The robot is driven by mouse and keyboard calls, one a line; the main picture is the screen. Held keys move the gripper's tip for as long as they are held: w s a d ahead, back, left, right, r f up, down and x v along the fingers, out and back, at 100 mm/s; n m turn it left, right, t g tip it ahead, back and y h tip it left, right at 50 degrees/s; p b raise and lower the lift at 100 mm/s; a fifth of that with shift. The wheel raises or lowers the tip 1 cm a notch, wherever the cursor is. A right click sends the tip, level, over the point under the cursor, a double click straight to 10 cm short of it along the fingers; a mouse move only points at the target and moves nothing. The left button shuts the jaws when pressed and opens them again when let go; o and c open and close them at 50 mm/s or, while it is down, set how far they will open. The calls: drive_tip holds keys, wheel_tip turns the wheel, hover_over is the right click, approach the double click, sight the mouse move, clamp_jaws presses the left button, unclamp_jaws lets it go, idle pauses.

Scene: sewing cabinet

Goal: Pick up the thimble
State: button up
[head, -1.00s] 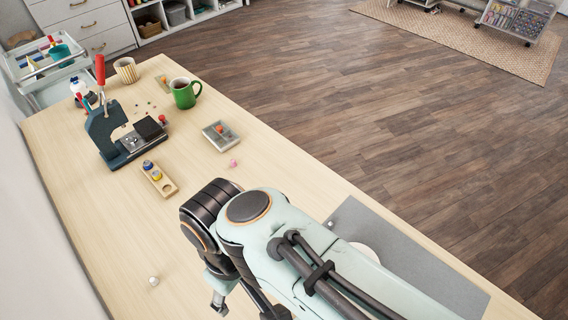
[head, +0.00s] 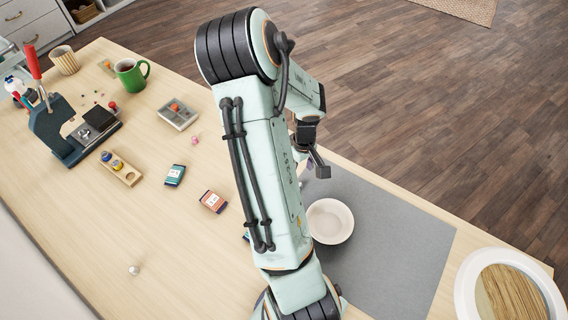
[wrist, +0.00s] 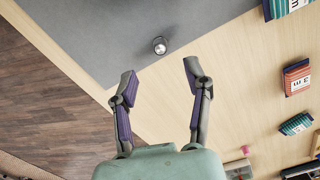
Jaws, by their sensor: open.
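A small silver, thimble-like object (wrist: 160,45) is on the grey mat, close to the mat's edge, in the wrist view. My gripper (wrist: 160,70) is open and empty, and its fingertips point toward this object, which shows just beyond the gap between them. In the head view my gripper (head: 318,168) hangs over the table near the mat's far edge, partly hidden by my arm. I cannot make out the silver object in the head view now.
The grey mat (head: 395,230) carries a white bowl (head: 330,221). A red packet (head: 212,201), a teal packet (head: 175,175) and a pink item (head: 195,140) lie left of my arm. A small pale knob-like item (head: 134,270) stands on bare table. A round white tray (head: 468,300) is at right.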

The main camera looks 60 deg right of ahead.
wheel_tip(320, 180, down, 6)
drive_tip(key=shift+f, duration=0.2)
drive_tip(key=c, duration=0.8)
